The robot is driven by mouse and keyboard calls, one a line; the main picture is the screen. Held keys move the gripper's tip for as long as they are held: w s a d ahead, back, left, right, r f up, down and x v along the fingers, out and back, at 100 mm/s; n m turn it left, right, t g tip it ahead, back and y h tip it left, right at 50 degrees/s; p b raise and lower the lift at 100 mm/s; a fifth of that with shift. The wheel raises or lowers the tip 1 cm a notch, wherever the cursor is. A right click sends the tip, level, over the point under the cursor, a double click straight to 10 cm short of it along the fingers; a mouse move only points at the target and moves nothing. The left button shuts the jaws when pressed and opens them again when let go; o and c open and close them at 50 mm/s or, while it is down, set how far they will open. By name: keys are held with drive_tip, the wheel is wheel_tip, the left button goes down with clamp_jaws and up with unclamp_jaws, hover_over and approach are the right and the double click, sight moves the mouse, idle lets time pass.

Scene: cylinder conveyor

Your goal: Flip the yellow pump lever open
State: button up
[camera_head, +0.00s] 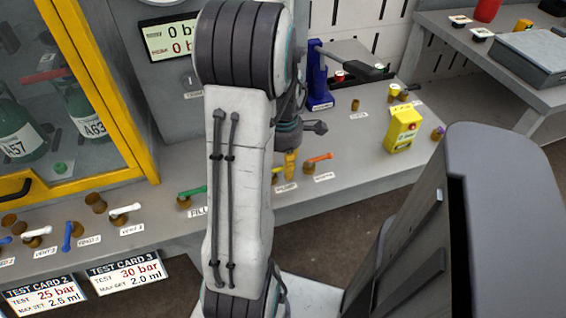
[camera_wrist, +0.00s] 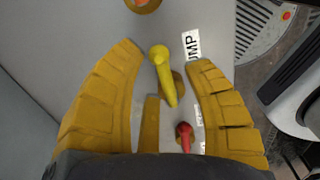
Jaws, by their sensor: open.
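The yellow pump lever (camera_wrist: 165,78) shows in the wrist view, its rounded knob end toward the top and its other end by a brown fitting. A label partly reading PUMP (camera_wrist: 191,44) lies to its right. My gripper (camera_wrist: 166,56) is open, with one ochre finger on each side of the lever and a gap to both; a third, shorter finger shows below left of the lever. I see no contact. In the head view my arm hides most of the gripper, and a small yellow piece (camera_head: 291,165) shows beside it; I cannot tell if it is finger or lever.
A red lever (camera_wrist: 185,136) sits below the pump lever in the wrist view. In the head view, a green lever (camera_head: 192,191) is left of my arm, and a yellow box (camera_head: 403,131) stands to the right. A yellow-framed cabinet (camera_head: 120,95) stands left on the grey bench.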

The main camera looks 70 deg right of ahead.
drive_tip(key=shift+c, duration=0.2)
clamp_jaws()
idle(0.6)
